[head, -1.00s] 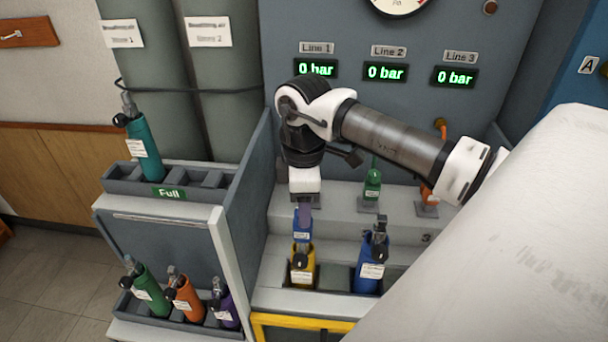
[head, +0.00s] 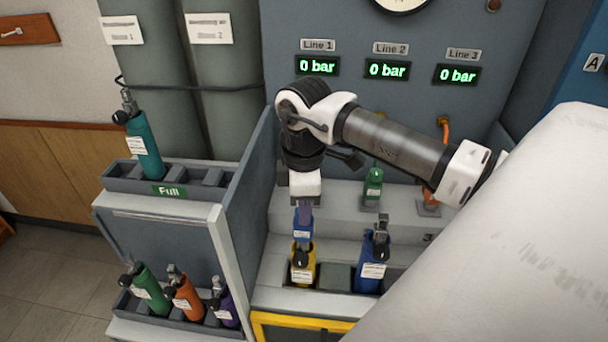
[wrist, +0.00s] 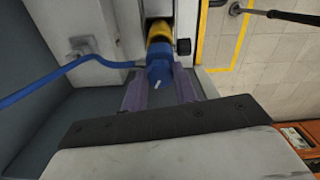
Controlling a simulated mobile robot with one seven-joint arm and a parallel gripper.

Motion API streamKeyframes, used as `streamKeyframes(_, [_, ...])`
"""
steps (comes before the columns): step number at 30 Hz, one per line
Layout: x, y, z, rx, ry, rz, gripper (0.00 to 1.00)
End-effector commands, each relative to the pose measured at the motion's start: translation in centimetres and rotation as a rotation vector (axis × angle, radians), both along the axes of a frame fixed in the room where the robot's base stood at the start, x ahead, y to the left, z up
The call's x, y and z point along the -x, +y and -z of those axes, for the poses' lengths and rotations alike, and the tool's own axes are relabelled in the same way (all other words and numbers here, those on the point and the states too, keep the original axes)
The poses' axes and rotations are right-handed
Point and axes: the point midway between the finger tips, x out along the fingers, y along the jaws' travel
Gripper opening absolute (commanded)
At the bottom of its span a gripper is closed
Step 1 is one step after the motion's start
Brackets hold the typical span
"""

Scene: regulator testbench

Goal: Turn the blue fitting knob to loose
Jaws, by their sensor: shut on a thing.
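The blue fitting knob (head: 303,229) sits on top of the yellow cylinder (head: 304,268) in the bench's front trough. The knob's far sides are hidden by the fingers.
A blue cylinder (head: 372,268) stands just right of the yellow one. A green fitting (head: 373,184) and an orange fitting (head: 430,196) are behind. A grey partition (head: 250,200) rises close on the left. The line 1 display (head: 317,66) reads 0 bar.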

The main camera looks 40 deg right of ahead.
Motion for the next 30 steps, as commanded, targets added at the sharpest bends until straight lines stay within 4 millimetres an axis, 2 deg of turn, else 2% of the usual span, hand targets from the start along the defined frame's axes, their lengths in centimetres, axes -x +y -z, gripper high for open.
streamKeyframes(8, [-0.04,-0.03,0.42,0.002,-0.001,-0.103,0.06])
streamKeyframes(21, [-0.07,-0.03,0.24,0.001,0.001,-0.441,0.06])
streamKeyframes(30, [-0.04,-0.01,0.0,-0.001,0.001,-0.46,0.06])
